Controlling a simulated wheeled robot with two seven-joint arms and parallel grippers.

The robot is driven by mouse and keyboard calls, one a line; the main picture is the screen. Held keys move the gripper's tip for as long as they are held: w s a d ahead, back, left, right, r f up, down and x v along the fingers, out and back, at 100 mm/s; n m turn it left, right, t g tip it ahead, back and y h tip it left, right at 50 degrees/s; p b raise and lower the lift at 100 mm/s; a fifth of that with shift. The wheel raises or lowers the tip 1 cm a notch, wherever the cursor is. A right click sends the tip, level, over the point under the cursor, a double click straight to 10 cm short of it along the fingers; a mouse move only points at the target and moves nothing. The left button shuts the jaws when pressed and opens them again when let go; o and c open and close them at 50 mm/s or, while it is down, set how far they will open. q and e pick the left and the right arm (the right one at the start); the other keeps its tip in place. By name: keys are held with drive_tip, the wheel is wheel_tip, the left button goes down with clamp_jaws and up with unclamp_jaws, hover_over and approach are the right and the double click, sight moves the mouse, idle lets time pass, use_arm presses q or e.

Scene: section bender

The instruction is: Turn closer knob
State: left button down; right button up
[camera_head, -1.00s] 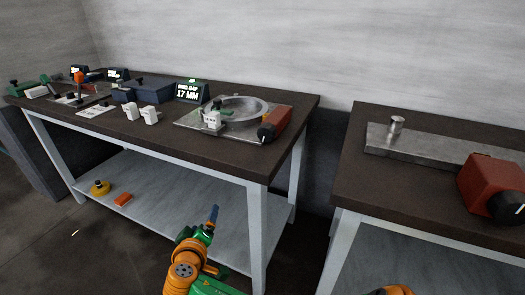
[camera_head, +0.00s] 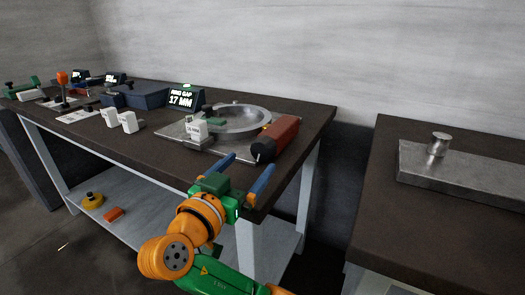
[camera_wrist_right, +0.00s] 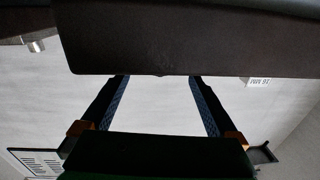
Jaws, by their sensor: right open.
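A black knob (camera_head: 262,150) sits on the front end of a red housing (camera_head: 284,131) at the right end of the left workbench. The housing stands beside a metal plate with a grey ring (camera_head: 240,118). My right gripper (camera_head: 247,168) is open and empty, its two blue fingers spread, just in front of the bench's near edge and close to the knob, with no clear contact. In the right wrist view the open fingers (camera_wrist_right: 158,82) have nothing between them, and the knob does not show. My left gripper is not in view.
The left workbench top (camera_head: 150,150) also bears white blocks (camera_head: 119,120) and a display reading 17 MM (camera_head: 181,97). A second bench (camera_head: 415,220) at the right holds a metal plate with a peg (camera_head: 438,144). A gap separates the benches.

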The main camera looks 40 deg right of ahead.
sight(260, 151)
drive_tip(key=x, duration=0.4)
drive_tip(key=shift+d+r, duration=0.1)
drive_tip(key=shift+d, duration=0.05)
drive_tip(key=shift+w+d, duration=0.15)
drive_tip(key=shift+d, duration=0.05)
drive_tip(key=c, duration=1.3)
drive_tip(key=shift+c, duration=0.4)
drive_tip(key=n+p, duration=0.3)
drive_tip(key=p, duration=0.1)
drive_tip(key=shift+a+r+n, duration=0.1)
drive_tip(key=shift+r+n, duration=0.15)
drive_tip(key=shift+n, duration=0.15)
drive_tip(key=shift+f+n, duration=0.2)
drive_tip(key=shift+n, duration=0.1)
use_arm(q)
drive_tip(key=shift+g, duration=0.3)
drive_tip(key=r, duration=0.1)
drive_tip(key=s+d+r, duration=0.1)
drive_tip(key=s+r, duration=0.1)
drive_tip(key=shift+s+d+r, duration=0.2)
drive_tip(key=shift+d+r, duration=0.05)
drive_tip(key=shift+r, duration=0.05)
use_arm(e)
drive_tip(key=o, duration=1.4)
drive_tip(key=shift+f, duration=0.1)
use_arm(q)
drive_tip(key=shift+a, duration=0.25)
